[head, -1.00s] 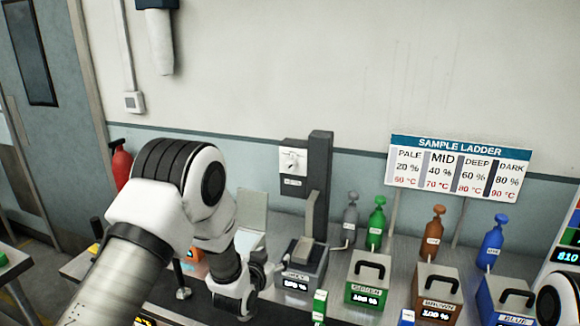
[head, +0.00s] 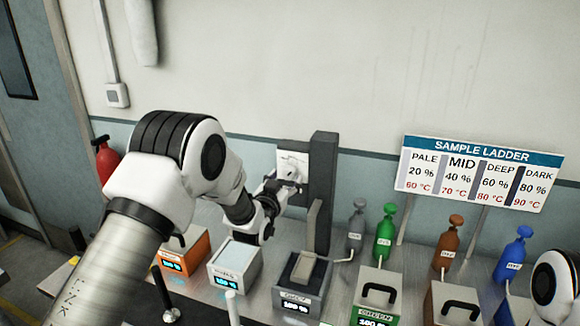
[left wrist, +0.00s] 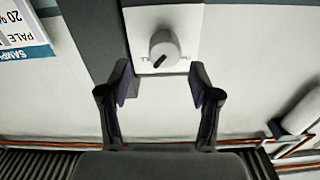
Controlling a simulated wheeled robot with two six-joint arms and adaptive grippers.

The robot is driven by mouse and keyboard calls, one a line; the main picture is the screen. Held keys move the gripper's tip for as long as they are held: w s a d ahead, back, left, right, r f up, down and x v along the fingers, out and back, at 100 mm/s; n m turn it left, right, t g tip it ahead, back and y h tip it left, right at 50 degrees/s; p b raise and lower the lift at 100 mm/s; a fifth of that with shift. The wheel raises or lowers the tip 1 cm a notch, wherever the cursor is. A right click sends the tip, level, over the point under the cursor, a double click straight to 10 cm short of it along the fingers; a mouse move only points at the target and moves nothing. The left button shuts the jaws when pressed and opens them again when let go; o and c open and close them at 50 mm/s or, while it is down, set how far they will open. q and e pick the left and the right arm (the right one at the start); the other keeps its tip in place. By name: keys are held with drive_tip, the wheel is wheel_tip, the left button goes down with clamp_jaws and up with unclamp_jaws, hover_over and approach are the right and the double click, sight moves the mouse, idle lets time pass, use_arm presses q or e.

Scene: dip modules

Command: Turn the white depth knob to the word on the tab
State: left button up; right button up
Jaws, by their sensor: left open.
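The white depth knob (left wrist: 164,49) sits on a white plate (left wrist: 185,20) in the left wrist view, with a dark pointer mark on its lower left as pictured there. In the head view the plate (head: 291,160) is on the wall side beside a dark grey post, and the knob is small there. My left gripper (left wrist: 160,80) is open, its two fingers apart on either side of the knob's line and short of it; I see no contact. In the head view the left gripper (head: 278,190) is just below the plate. The tab's word is not readable in these frames. The right gripper is out of view.
The dark grey post (head: 322,190) stands right beside the plate. A sample ladder sign (head: 480,172) is at the right. Grey, green, brown and blue bottles (head: 385,235) stand behind labelled boxes (head: 301,285) on the bench. A red extinguisher (head: 106,160) is at the left.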

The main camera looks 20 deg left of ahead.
sight(288, 175)
use_arm(q)
drive_tip(key=w+p, duration=0.1)
drive_tip(key=w, duration=0.2)
drive_tip(key=shift+r, duration=0.1)
drive_tip(key=w, duration=0.1)
drive_tip(key=w+f, duration=0.1)
drive_tip(key=shift+w+a+f, duration=0.2)
drive_tip(key=shift+w+a, duration=0.15)
drive_tip(key=shift+s+d+r, duration=0.15)
drive_tip(key=shift+s+r, duration=0.05)
drive_tip(key=shift+s+d+r, duration=0.1)
drive_tip(key=shift+s+r, duration=0.1)
drive_tip(key=shift+s, duration=0.05)
drive_tip(key=c, duration=0.3)
drive_tip(key=shift+s, duration=0.1)
drive_tip(key=c, duration=0.6)
drive_tip(key=shift+c, duration=1.2)
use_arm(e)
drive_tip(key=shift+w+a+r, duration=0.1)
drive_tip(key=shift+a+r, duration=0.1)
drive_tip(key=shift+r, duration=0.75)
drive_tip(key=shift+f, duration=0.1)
